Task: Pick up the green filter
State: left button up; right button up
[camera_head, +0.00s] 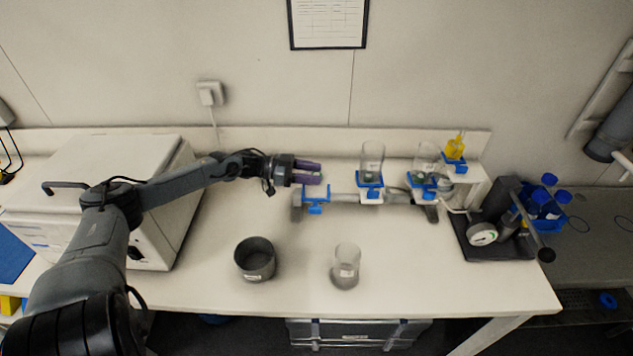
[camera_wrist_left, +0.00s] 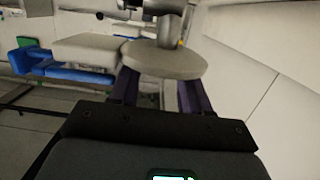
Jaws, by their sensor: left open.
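Dark green patches show at the bottom of the two clear cylinders on the rack, the left cylinder (camera_head: 372,158) and the right cylinder (camera_head: 425,160). I cannot tell from this distance which of them is the green filter. Both cylinders stand on blue holders. My left gripper (camera_head: 314,173) is open, its purple fingers pointing right, above the empty blue holder (camera_head: 316,194) and left of the left cylinder. In the left wrist view a round beige disc (camera_wrist_left: 163,62) lies across the ends of the fingers, hiding their tips; I cannot tell whether they touch it. My right gripper is not in view.
A dark round pot (camera_head: 255,262) and a clear beaker (camera_head: 346,262) stand at the table front. A white box-shaped device (camera_head: 100,175) is under my left arm.

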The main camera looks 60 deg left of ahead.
pick_arm(q)
jog(key=shift+c, duration=0.3)
jog(key=c, duration=0.7)
jog(key=shift+r, duration=0.15)
